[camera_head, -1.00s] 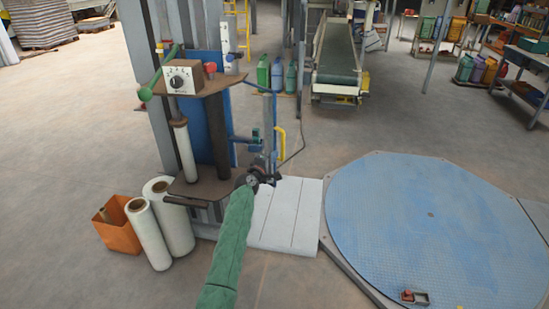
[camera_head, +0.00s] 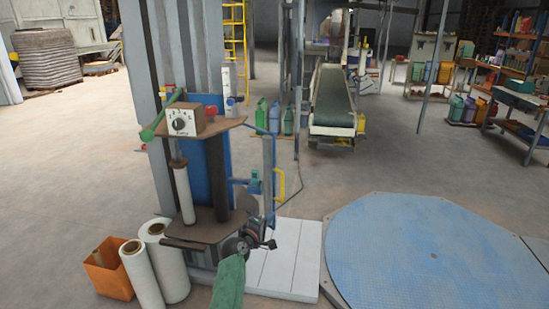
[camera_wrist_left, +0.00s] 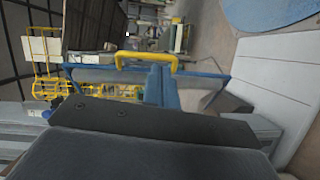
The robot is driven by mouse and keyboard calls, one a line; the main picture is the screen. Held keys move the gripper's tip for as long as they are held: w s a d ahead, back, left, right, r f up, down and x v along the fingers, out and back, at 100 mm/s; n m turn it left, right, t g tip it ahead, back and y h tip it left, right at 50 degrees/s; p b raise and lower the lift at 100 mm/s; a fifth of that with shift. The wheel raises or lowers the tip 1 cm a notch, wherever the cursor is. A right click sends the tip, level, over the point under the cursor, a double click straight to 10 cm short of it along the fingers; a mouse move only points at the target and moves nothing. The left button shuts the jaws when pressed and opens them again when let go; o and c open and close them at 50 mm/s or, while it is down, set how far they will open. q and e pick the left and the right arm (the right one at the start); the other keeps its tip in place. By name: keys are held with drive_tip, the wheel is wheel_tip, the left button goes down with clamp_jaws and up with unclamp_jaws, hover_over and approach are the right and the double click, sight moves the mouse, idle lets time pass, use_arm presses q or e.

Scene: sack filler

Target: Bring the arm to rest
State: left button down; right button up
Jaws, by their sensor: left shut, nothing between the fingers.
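My left arm in its green sleeve (camera_head: 229,284) comes up from the bottom edge in the head view. Its dark left gripper (camera_head: 262,243) is shut and empty, in front of the brown lower plate of the wrapping machine and above the white ramp. The gripper's fingertips are small and hard to make out here. In the left wrist view a dark part of my gripper fills the bottom, and a yellow handle (camera_wrist_left: 147,60) on a blue bar lies beyond it. The same handle shows in the head view (camera_head: 280,185). My right gripper is out of view.
The machine carries a control box (camera_head: 184,121) and a film roll (camera_head: 184,192). White rolls (camera_head: 165,262) and an orange bin (camera_head: 107,272) stand at left. The white ramp (camera_head: 290,262) meets the blue turntable (camera_head: 430,250) at right. The floor behind is open up to the conveyor (camera_head: 333,95).

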use_arm(q)
drive_tip(key=s+a+m+g+y, duration=0.2)
drive_tip(key=s+m+g, duration=0.1)
drive_tip(key=s+m, duration=0.4)
drive_tip(key=s+a+m+g+y, duration=0.2)
drive_tip(key=s+m+g, duration=0.25)
drive_tip(key=s, duration=0.45)
drive_tip(key=s+a+f+g+y, duration=0.1)
drive_tip(key=s+f, duration=0.4)
drive_tip(key=s, duration=0.9)
drive_tip(key=s+a+f+m+g+y, duration=0.1)
drive_tip(key=s+f, duration=0.5)
drive_tip(key=s, duration=0.7)
drive_tip(key=s+a+f+g+y, duration=0.1)
drive_tip(key=s+a+f+g, duration=0.2)
drive_tip(key=s, duration=1.1)
wheel_tip(320, 180, down, 3)
drive_tip(key=shift+s+a+f, duration=0.2)
drive_tip(key=shift+s+a, duration=0.1)
drive_tip(key=shift+a, duration=0.55)
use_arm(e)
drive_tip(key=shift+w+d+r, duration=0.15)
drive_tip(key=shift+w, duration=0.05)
use_arm(q)
drive_tip(key=shift+m+g, duration=0.25)
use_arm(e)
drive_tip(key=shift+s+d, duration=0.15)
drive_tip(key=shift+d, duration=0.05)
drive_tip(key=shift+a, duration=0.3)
